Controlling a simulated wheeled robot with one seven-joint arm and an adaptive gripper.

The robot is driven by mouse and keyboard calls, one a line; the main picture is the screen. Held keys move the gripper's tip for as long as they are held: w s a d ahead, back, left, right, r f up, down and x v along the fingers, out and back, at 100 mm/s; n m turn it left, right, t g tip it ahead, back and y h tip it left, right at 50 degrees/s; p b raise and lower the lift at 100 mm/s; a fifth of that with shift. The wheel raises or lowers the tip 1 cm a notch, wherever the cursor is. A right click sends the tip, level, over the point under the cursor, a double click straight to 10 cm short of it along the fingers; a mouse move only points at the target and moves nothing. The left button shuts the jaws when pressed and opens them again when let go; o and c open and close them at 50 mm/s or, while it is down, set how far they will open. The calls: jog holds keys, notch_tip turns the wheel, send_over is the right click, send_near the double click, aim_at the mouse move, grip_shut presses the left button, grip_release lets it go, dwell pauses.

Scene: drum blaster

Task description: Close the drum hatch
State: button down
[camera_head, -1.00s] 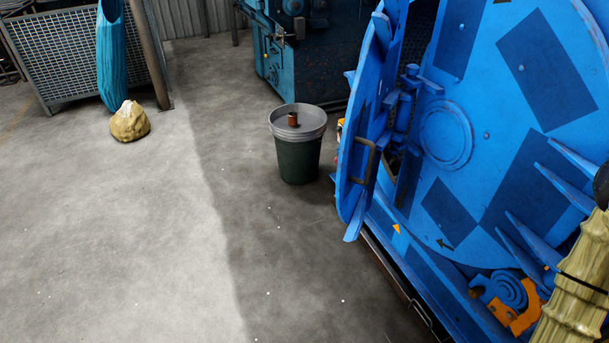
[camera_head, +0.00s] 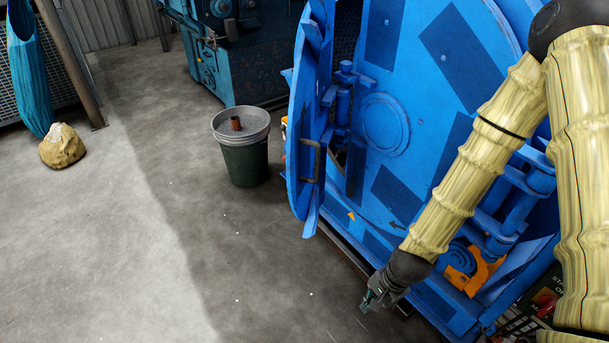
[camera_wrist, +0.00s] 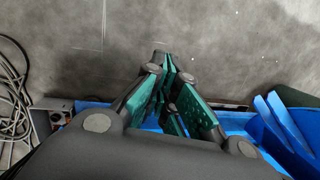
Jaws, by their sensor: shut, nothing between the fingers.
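The blue drum hatch (camera_head: 304,110) stands swung open in the head view, seen nearly edge-on at the left of the drum face. The blue drum (camera_head: 440,70) fills the middle and right, with darker square patches. My gripper (camera_head: 368,304) is low in front of the machine's base, below and to the right of the hatch, well apart from it. It is shut and empty. In the wrist view my gripper (camera_wrist: 168,80) points over the floor, its green finger pads together.
A dark green bin with a grey lid (camera_head: 245,150) stands left of the hatch. A tan sack (camera_head: 62,147) lies at far left. A control panel (camera_head: 530,310) is at lower right. The wrist view shows cables (camera_wrist: 14,95) at left.

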jog(key=w+a+r+m+t+y+p, duration=0.1)
jog(key=w+a+r+m+y, duration=0.15)
jog(key=w+r, duration=0.6)
jog(key=w+a+r+m+y+p, duration=0.1)
jog(key=w+a+r+m+y, duration=0.2)
jog(key=r, duration=1)
jog(key=w+a+r+m+t+y+p, duration=0.1)
jog(key=w+r+m, duration=0.45)
jog(key=r, duration=0.45)
send_near(292, 188)
jog(key=s+x, duration=0.1)
jog(key=x, duration=0.3)
jog(key=shift+w+a+f+n, duration=0.15)
jog(key=shift+w+a+n, duration=0.15)
jog(key=shift+w, duration=0.25)
